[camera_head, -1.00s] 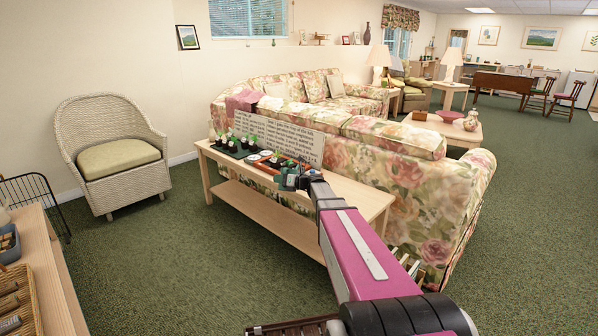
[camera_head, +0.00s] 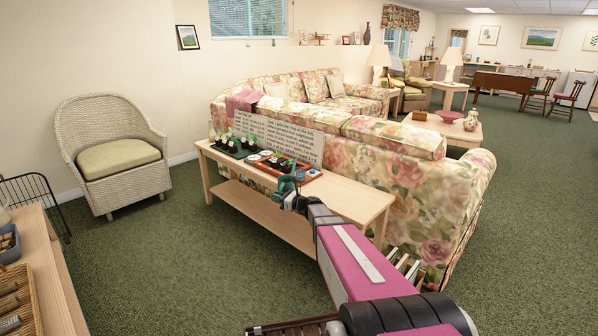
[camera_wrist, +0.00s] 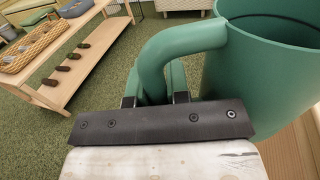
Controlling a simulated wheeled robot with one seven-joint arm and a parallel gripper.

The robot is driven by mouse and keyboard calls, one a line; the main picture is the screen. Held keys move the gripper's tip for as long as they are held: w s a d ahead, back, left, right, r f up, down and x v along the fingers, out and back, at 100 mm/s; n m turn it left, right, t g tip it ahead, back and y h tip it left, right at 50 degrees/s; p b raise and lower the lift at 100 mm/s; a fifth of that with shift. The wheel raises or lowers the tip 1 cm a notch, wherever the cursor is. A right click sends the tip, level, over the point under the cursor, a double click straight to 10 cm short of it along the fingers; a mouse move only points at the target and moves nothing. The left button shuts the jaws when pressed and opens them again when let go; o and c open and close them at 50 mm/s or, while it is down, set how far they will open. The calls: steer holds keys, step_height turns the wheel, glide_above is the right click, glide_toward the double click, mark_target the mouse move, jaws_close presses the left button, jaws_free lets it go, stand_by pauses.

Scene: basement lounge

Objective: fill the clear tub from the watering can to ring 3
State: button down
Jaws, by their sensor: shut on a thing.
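The green watering can (camera_head: 287,186) is small in the head view, at the front edge of the long wooden table. In the wrist view its round body (camera_wrist: 255,75) fills the upper right and its curved handle (camera_wrist: 180,50) comes down between my fingers. My gripper (camera_wrist: 155,97) is shut on this handle; it also shows in the head view (camera_head: 291,201). The can looks roughly upright, its rim up. I cannot tell its water level, and its spout is hidden. I cannot make out the clear tub or its rings for certain.
The long table (camera_head: 345,197) carries potted seedlings (camera_head: 246,144), a red-brown tray (camera_head: 300,176) and a printed sign (camera_head: 285,140). Its right end is bare. A floral sofa (camera_head: 420,180) stands right behind it. A wicker chair (camera_head: 112,160) stands left; open carpet lies between.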

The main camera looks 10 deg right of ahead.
mark_target(282, 188)
steer(key=shift+r, duration=2.5)
steer(key=s+d+r, duration=0.2)
steer(key=s+r, duration=0.1)
steer(key=s, duration=0.5)
steer(key=s+d+r, duration=0.3)
steer(key=s, duration=0.4)
steer(key=s+d+r, duration=0.2)
steer(key=s+r, duration=0.1)
steer(key=s, duration=0.5)
steer(key=w+a+f, duration=0.3)
steer(key=w+f, duration=0.4)
steer(key=w, duration=0.4)
steer(key=w+a+f, duration=0.3)
steer(key=w+f, duration=0.4)
steer(key=w, duration=0.4)
steer(key=shift+w, duration=0.3)
steer(key=w+r+m, duration=0.1)
steer(key=r, duration=0.1)
steer(key=r+m, duration=0.1)
steer(key=r, duration=0.2)
steer(key=w+d+r+m+g, duration=0.1)
steer(key=r+m, duration=0.1)
steer(key=shift+w+r, duration=0.2)
steer(key=shift+w, duration=0.15)
